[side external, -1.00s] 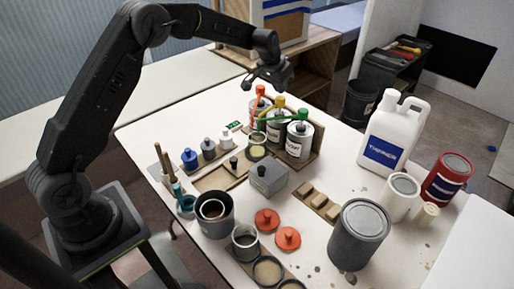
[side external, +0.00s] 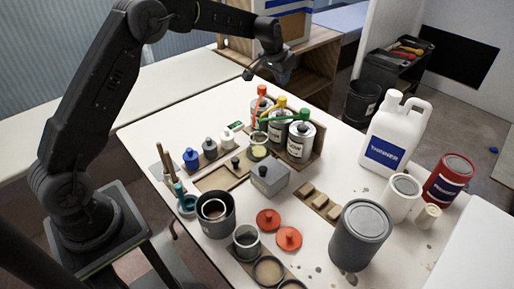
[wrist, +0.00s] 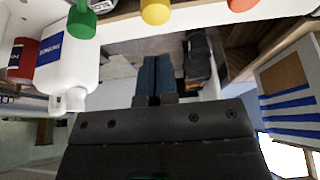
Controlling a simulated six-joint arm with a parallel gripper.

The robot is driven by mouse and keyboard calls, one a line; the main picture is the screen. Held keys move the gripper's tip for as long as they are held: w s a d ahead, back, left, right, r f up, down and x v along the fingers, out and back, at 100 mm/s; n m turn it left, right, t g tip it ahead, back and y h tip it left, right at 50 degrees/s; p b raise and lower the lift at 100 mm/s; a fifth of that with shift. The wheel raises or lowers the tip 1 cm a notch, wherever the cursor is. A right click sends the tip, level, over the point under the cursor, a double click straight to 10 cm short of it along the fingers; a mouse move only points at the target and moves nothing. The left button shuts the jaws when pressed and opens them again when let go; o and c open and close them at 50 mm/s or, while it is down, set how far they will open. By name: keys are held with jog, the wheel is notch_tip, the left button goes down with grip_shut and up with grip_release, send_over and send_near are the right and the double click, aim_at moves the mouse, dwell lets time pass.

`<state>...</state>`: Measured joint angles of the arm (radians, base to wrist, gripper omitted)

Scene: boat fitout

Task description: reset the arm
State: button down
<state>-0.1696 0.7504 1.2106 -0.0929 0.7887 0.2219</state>
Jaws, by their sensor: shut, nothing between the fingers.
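My gripper (side external: 264,74) hangs in the air above the back edge of the white table, higher than the pump cans. It holds nothing. In the wrist view the two dark blue fingers of my gripper (wrist: 157,78) are together, pointing over the floor beyond the table. Three pump cans with an orange nozzle (side external: 261,91), a yellow nozzle (side external: 280,103) and a green nozzle (side external: 303,114) stand in a wooden rack just below and to the right of my gripper, apart from it.
A white thinner jug (side external: 393,138), a red can (side external: 449,178) and a big grey can (side external: 358,234) stand on the right. A grey box (side external: 269,180) and red lids (side external: 288,238) sit mid-table. A wooden shelf unit (side external: 318,62) with a striped box stands behind my gripper.

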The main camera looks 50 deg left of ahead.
jog(key=s+d+r, duration=0.3)
jog(key=s+r, duration=0.4)
jog(key=s, duration=0.3)
jog(key=s+d+r, duration=0.3)
jog(key=s+r, duration=0.4)
jog(key=s, duration=0.2)
jog(key=s+d+f, duration=0.1)
jog(key=s, duration=1)
jog(key=s+d+f+t, duration=0.1)
jog(key=s+d+f, duration=0.1)
jog(key=s, duration=0.9)
jog(key=shift+d+f, duration=0.15)
jog(key=shift+d, duration=0.05)
